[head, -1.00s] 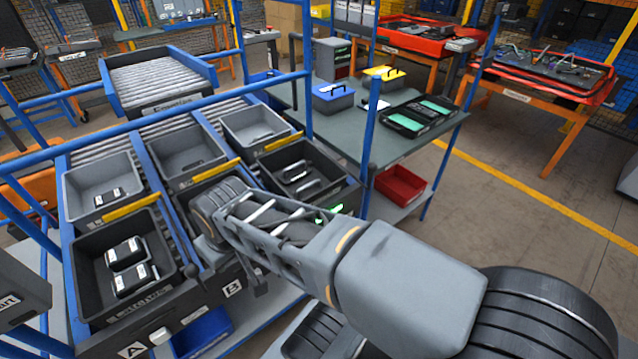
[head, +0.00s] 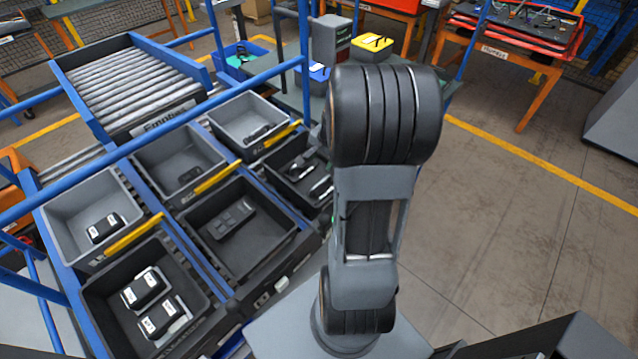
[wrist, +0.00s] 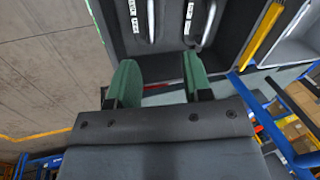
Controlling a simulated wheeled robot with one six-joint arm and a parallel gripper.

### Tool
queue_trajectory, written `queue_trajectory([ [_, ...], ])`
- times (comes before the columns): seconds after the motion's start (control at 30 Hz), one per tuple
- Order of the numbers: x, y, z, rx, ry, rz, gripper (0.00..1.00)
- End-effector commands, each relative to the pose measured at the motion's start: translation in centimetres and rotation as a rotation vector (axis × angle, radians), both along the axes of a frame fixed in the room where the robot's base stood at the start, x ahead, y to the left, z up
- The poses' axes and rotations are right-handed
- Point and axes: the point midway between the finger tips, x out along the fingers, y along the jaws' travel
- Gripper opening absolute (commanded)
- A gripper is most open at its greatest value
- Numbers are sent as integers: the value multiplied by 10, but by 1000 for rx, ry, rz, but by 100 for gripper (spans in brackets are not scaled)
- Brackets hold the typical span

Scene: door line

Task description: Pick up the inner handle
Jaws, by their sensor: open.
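Two silver and black handles with white labels lie in a dark bin at the top of the wrist view, one on the left (wrist: 151,22) and one on the right (wrist: 210,24). The labels are too small to read, so I cannot tell which is the inner handle. The head view shows handles (head: 321,188) in the right front bin (head: 276,172), partly hidden by my arm. My gripper (wrist: 160,82) is open and empty in the wrist view, its green fingers apart near the bin's edge, below the handles in the picture. In the head view my arm hides the gripper.
The middle front bin (head: 200,262) holds a black panel, and the left front bin (head: 99,292) holds black devices with white labels. Grey bins stand behind them. Blue rails (head: 150,130) cross above the bins. Open floor (head: 520,210) lies to the right.

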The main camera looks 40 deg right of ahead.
Motion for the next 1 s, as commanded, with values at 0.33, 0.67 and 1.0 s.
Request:
queue_trajectory([
  [0.33, 5, -35, -50, 49, 12, -176, 45],
  [0.67, 18, -32, -94, 47, 8, -172, 45],
  [1.0, 23, -31, -120, 48, 10, -170, 45],
])
